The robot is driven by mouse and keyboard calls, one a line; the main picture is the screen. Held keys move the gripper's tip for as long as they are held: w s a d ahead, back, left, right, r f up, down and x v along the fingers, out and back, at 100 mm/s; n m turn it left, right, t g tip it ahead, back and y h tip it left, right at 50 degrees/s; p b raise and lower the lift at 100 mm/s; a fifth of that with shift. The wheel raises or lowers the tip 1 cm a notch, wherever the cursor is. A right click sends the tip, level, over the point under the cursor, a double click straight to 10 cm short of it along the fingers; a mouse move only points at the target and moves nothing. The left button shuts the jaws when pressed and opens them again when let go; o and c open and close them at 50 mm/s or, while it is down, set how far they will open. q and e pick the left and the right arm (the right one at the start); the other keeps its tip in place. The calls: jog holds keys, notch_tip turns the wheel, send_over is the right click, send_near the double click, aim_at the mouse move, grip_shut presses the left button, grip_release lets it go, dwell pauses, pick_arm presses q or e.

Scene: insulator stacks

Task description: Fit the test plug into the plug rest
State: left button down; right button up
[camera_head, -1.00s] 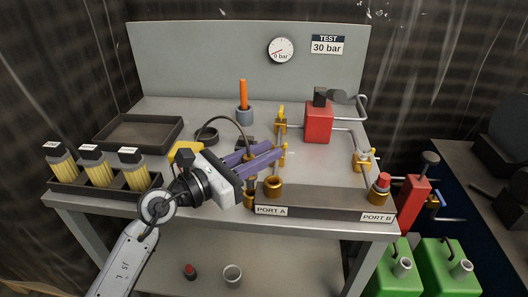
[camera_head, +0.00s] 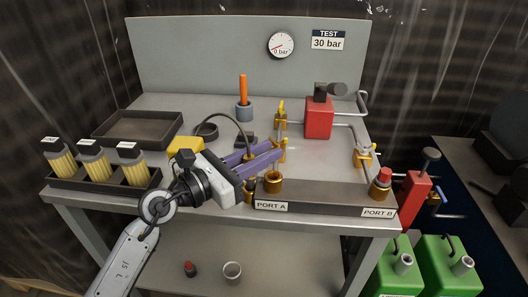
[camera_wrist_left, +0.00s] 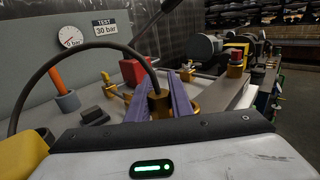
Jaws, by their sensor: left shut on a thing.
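My left gripper (camera_head: 268,158) has long purple fingers and is shut on a brass fitting (camera_head: 249,190) with a black hose, apparently the test plug. In the left wrist view, the brass fitting (camera_wrist_left: 158,103) sits between the purple fingers, and the hose arcs up from it to the left. In the head view its lower part hangs just left of the brass socket at Port A (camera_head: 273,182), apart or barely touching; I cannot tell. My right gripper is not in view.
A red-capped brass fitting (camera_head: 382,178) stands at Port B. Brass valves (camera_head: 281,118) and a red block (camera_head: 319,119) stand behind. An orange rod stands in a grey cup (camera_head: 244,112). An empty tray (camera_head: 138,128) and a rack of yellow cartridges (camera_head: 130,172) are left.

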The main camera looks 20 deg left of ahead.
pick_arm(q)
jog(key=shift+f+b, duration=0.95)
jog(key=shift+f, duration=0.35)
jog(key=c, duration=1.6)
grip_release()
jog(key=shift+c, duration=0.2)
jog(key=shift+o, duration=0.6)
jog(key=shift+f, duration=0.15)
jog(key=shift+f, duration=0.1)
jog(key=b+v, duration=0.1)
jog(key=v, duration=0.8)
jog(key=shift+s+a, duration=0.2)
jog(key=shift+s, duration=0.1)
jog(key=shift+s+a+r, duration=0.15)
jog(key=shift+s+r, duration=0.15)
jog(key=shift+r, duration=0.05)
